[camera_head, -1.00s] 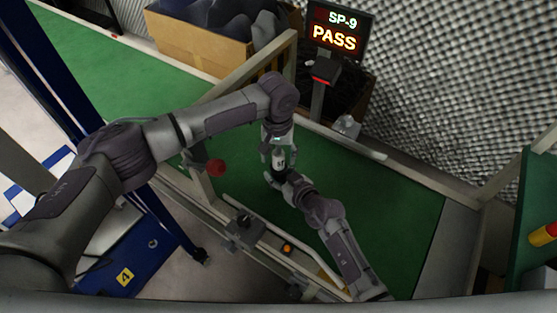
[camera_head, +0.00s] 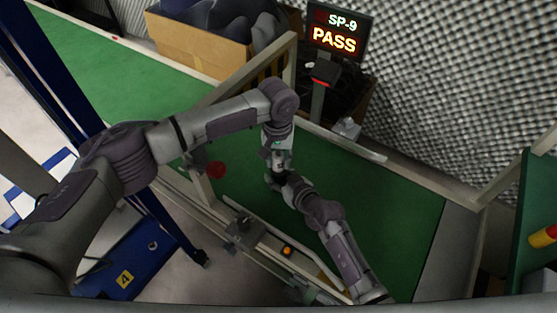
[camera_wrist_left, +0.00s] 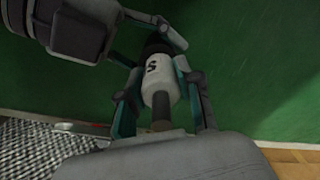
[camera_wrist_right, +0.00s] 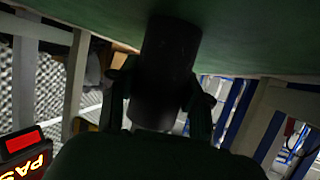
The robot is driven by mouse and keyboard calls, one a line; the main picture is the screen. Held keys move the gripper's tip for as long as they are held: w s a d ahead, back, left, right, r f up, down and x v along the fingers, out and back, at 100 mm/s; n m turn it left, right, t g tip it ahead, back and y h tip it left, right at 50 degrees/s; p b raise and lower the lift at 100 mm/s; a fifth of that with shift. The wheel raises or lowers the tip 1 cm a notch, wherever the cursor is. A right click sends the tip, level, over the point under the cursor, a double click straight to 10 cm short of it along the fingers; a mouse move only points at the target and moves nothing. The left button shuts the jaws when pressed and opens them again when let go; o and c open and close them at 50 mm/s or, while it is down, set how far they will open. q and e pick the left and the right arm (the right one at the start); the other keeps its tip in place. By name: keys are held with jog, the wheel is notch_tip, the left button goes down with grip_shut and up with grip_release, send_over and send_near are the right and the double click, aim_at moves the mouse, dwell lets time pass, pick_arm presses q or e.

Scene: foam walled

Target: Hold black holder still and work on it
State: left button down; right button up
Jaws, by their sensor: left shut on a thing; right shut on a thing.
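The black holder (camera_wrist_right: 165,65) is a dark cylinder between the fingers of my right gripper (camera_wrist_right: 163,92) in the right wrist view. My right gripper (camera_head: 284,180) is shut on it over the green surface. In the left wrist view the black holder (camera_wrist_left: 156,44) meets a white cylinder (camera_wrist_left: 158,82) with a dark letter on it and a dark stem below. My left gripper (camera_wrist_left: 158,88) is shut on this white cylinder. In the head view my left gripper (camera_head: 278,160) is right above the right one. Whether the cylinder sits inside the holder is hidden.
The green conveyor surface (camera_head: 370,210) is clear around the grippers. A lit display (camera_head: 336,32) reads SP-9 PASS. A cardboard box (camera_head: 195,45) with dark foam stands behind.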

pick_arm(q)
notch_tip(320, 180, up, 10)
jog(key=shift+r, duration=0.1)
dwell(0.4)
pick_arm(e)
jog(key=o, duration=1.3)
jog(key=v, duration=1.2)
jog(key=shift+s+f, duration=0.1)
